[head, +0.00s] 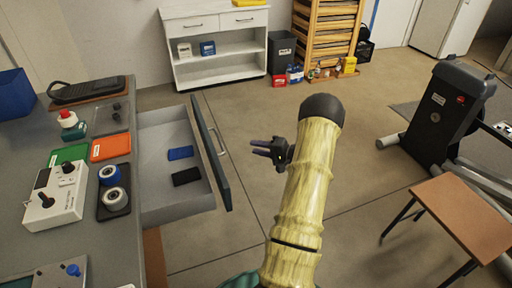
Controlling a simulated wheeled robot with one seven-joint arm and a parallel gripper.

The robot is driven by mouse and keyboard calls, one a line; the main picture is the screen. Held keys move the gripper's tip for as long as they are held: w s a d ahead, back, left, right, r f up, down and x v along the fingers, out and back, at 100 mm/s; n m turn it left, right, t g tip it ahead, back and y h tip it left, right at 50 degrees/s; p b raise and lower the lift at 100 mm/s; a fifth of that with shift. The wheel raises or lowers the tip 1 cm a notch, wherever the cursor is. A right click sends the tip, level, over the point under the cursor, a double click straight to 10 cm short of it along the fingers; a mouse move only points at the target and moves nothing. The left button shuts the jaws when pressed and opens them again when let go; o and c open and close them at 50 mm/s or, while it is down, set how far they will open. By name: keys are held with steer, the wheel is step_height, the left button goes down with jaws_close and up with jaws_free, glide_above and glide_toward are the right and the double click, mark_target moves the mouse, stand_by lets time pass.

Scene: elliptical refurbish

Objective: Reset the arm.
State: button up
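My arm rises from the bottom middle of the head view as a thick yellow, wood-patterned limb with a dark rounded cap. My gripper (257,147) sticks out to the left from behind the arm's upper part. Its two dark fingers look slightly apart, with nothing visible between them. It appears clear of the open drawer (180,208) to its left. Part of the wrist is hidden behind the arm.
The drawer holds a blue item (180,153) and a black item (186,176). The grey workbench (85,240) carries several tools and trays. A wooden-topped stool (468,215) and a dark exercise machine (445,112) stand at right. The floor (225,240) around the arm is largely clear.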

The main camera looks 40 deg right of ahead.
mark_target(213, 148)
steer(key=w+a+r+n+g+h, duration=0.25)
steer(key=w+a+r+h, duration=0.35)
steer(key=w, duration=0.3)
steer(key=a, duration=0.2)
steer(key=s+a+r+n+g+h, duration=0.1)
steer(key=a, duration=0.2)
steer(key=a+r+n, duration=0.1)
steer(key=a, duration=0.2)
steer(key=shift+s+a+r+g, duration=0.15)
steer(key=shift+a+r+g, duration=0.05)
steer(key=shift+g, duration=0.15)
steer(key=s+a+n+g, duration=0.7)
steer(key=s+a+g, duration=0.1)
steer(key=s+a, duration=1.4)
steer(key=w+p+v, duration=0.1)
steer(key=p+v, duration=0.7)
steer(key=w+d+p+v, duration=0.1)
steer(key=w+p+v, duration=0.1)
steer(key=p+v, duration=0.6)
steer(key=shift+d+r, duration=0.3)
steer(key=shift+r, duration=0.6)
